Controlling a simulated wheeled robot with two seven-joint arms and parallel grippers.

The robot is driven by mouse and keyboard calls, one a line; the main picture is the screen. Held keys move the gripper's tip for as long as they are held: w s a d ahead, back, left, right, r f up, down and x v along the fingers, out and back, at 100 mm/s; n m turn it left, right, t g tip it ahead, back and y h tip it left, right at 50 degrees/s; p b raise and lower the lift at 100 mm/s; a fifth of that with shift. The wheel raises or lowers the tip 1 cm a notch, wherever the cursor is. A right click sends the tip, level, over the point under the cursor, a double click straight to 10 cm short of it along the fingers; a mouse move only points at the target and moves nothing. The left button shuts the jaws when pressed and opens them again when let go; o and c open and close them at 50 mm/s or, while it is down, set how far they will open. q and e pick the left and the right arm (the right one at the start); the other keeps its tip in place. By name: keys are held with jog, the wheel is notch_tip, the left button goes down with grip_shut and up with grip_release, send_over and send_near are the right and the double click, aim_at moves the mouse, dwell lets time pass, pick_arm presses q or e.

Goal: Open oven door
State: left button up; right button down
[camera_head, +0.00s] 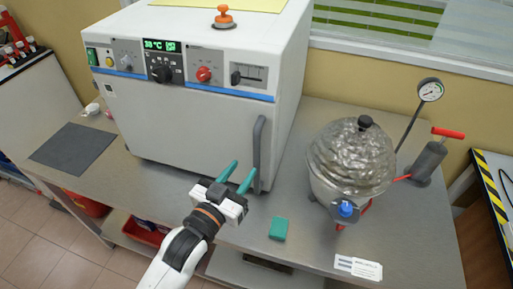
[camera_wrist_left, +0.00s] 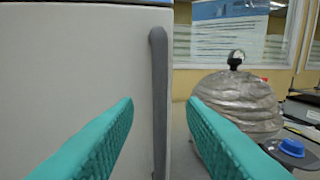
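The oven (camera_head: 190,130) is a white box with a control panel and a blue stripe, standing on the grey bench. Its door looks closed. The grey vertical door handle (camera_head: 258,150) is at the door's right side. My left gripper (camera_head: 238,176) is open with teal fingers, just in front of the handle's lower part. In the left wrist view the handle (camera_wrist_left: 159,95) stands upright between the two open fingers (camera_wrist_left: 160,110), beyond their tips. No contact with it is visible. My right gripper is not in view.
A silver dome-shaped vessel (camera_head: 350,160) with a gauge (camera_head: 430,90) stands right of the oven. A small teal block (camera_head: 278,229) and a white label (camera_head: 358,267) lie near the bench's front. A dark mat (camera_head: 73,148) lies at left.

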aim_at(255, 154)
pick_arm(q)
jog(key=p+x, duration=0.1)
jog(key=x, duration=0.7)
jog(key=shift+f, duration=0.1)
jog(key=shift+c, duration=0.3)
grip_shut()
